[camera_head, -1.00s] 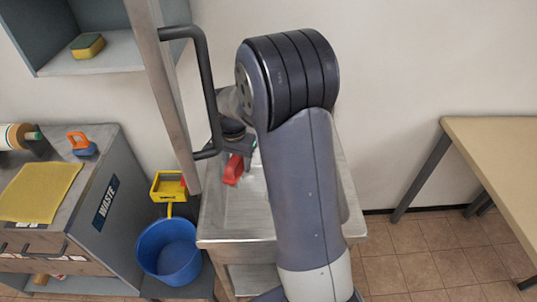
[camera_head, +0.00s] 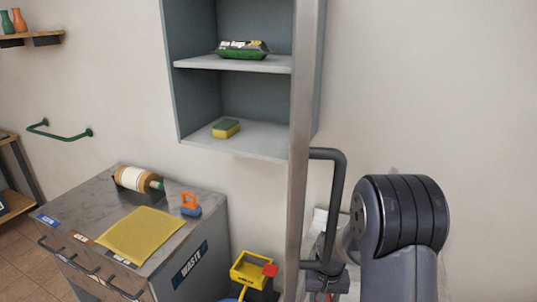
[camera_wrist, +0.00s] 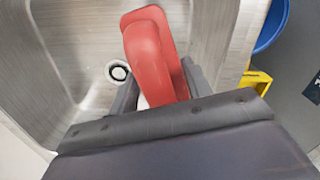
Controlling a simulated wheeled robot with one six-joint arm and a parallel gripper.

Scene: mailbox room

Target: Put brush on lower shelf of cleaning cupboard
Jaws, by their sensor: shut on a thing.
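My gripper (camera_wrist: 160,87) is shut on a red brush (camera_wrist: 150,48) in the wrist view. The brush is above a metal sink (camera_wrist: 80,45) with a round drain; its lower part is hidden between my fingers. The grey cleaning cupboard (camera_head: 187,105) hangs on the wall in the head view. Its lower shelf (camera_head: 265,139) carries a yellow and green sponge (camera_head: 226,128) at the left, with bare room to the right. In the head view my arm is at the lower right, and the brush cannot be made out there.
The cupboard's door (camera_head: 299,150) stands open, edge-on, with a black handle (camera_head: 338,200) close to my arm. A green pack (camera_head: 241,50) lies on the upper shelf. The waste counter (camera_head: 75,205) holds a yellow cloth (camera_head: 140,234), a roll (camera_head: 135,180) and an orange-handled blue tool (camera_head: 190,205).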

